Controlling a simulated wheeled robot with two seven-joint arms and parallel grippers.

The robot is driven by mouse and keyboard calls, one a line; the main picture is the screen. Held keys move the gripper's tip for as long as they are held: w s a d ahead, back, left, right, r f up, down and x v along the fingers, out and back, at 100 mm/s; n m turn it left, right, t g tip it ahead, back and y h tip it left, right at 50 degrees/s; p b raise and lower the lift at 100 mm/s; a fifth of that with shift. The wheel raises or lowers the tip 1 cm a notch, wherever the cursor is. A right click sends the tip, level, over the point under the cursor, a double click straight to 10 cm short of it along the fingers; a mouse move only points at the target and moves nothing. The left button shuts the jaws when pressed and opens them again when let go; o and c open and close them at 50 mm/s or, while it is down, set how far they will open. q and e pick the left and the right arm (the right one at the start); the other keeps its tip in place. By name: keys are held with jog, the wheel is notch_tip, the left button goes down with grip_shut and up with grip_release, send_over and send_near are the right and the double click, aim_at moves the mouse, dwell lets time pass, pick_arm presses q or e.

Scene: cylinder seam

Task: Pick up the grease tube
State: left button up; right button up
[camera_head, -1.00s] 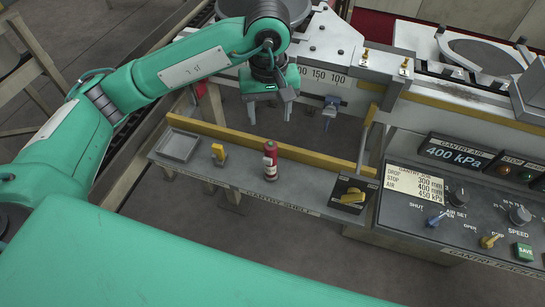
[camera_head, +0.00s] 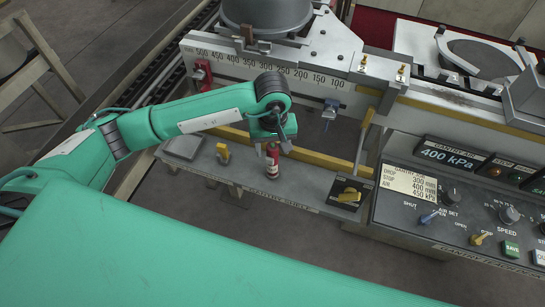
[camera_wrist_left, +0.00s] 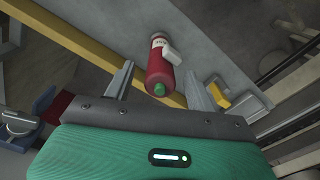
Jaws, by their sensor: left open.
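The grease tube (camera_head: 272,168) is a red cylinder with a pale label band, standing on the grey shelf. It also shows in the left wrist view (camera_wrist_left: 158,72), where its green tip points toward the gripper and a white tab sticks out at its side. My left gripper (camera_head: 276,147) is over the tube's top in the head view and hides part of it. In the wrist view its two fingers (camera_wrist_left: 160,88) are open, one on each side of the tube's near end, with gaps visible. I cannot tell how far down they reach. My right gripper is not in view.
A yellow clip-like part (camera_head: 222,153) stands on the shelf left of the tube, and a shallow tray (camera_head: 185,147) lies farther left. A yellow rail (camera_head: 315,158) runs behind the tube.

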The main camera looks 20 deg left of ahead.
pick_arm(q)
jog(key=shift+f, duration=0.7)
grip_shut()
jog(key=shift+r, duration=0.2)
